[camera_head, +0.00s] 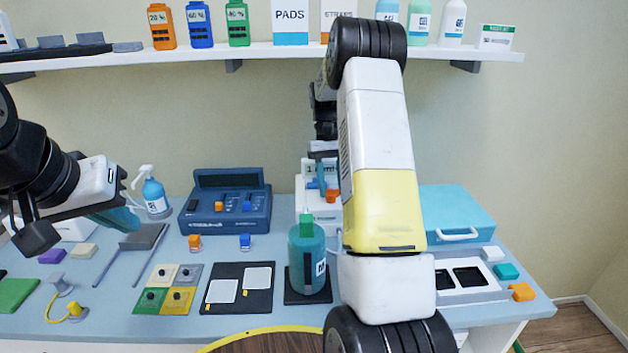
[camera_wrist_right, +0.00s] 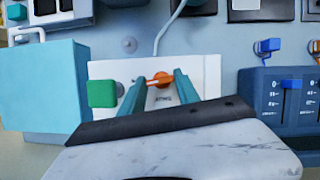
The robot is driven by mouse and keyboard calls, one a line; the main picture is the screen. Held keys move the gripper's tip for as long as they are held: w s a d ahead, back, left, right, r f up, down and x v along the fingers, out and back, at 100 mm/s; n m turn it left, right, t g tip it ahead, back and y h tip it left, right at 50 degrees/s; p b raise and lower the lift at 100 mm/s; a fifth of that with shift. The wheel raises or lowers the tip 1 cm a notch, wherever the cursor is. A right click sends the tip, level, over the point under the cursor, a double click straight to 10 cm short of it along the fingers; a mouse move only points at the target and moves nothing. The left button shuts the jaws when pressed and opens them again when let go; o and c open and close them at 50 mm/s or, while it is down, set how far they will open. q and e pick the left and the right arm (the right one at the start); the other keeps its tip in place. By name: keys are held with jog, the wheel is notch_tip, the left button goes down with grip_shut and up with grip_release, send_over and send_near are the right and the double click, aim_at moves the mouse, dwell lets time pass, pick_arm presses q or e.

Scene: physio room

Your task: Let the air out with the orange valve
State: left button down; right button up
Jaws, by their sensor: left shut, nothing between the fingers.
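The orange valve (camera_wrist_right: 160,79) is a small knob on the front of a white device (camera_wrist_right: 207,72) in the right wrist view. A green block (camera_wrist_right: 102,93) sits on the same panel, beside one finger. My left gripper (camera_head: 125,217) is shut and empty, above the left part of the table.
A blue console (camera_head: 227,205) stands left of the device. A teal bottle (camera_head: 306,262) stands in front of it, and a teal case (camera_head: 458,210) lies to the right. A spray bottle (camera_head: 154,192) is near my left gripper. A loaded shelf (camera_head: 270,52) runs above.

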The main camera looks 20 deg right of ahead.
jog(key=o, duration=0.3)
